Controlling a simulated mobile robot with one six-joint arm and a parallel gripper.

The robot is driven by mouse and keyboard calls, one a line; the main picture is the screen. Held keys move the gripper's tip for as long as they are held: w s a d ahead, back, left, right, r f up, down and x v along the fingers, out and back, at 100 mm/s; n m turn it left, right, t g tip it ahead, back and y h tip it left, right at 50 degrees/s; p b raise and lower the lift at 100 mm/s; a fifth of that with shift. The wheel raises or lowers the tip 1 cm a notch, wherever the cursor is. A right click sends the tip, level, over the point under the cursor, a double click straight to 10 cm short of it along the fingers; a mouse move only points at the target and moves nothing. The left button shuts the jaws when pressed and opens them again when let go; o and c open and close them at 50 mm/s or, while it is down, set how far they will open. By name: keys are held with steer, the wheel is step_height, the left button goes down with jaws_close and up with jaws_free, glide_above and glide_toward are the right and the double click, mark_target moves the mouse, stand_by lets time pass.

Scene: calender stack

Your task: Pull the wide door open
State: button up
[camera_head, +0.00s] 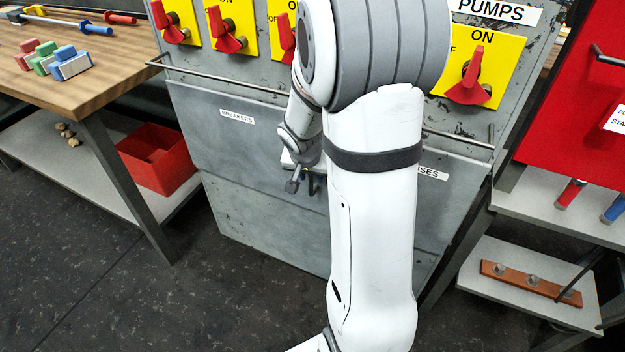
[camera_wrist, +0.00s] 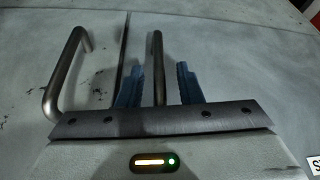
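The wide door (camera_head: 245,150) is the grey lower-left cabinet panel with a label near its upper left; its surface also shows in the wrist view (camera_wrist: 240,60). Its bar handle (camera_wrist: 158,50) stands between the two blue fingers of my gripper (camera_wrist: 160,88). The fingers are apart, with a visible gap on each side of the bar. In the head view my gripper (camera_head: 301,183) is at the cabinet front, partly hidden by my arm. A second bar handle (camera_wrist: 62,75) is on the neighbouring door, across a dark seam. The doors look shut.
A horizontal rail (camera_head: 220,82) runs above the doors, under red switches on yellow plates. A wooden bench (camera_head: 75,85) with a red bin (camera_head: 162,158) below stands left. A shelf (camera_head: 535,285) stands right. The floor before the wide door is clear.

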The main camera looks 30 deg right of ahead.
steer(key=shift+x, duration=1.05)
steer(key=shift+c, duration=0.2)
jaws_close()
steer(key=shift+d, duration=0.1)
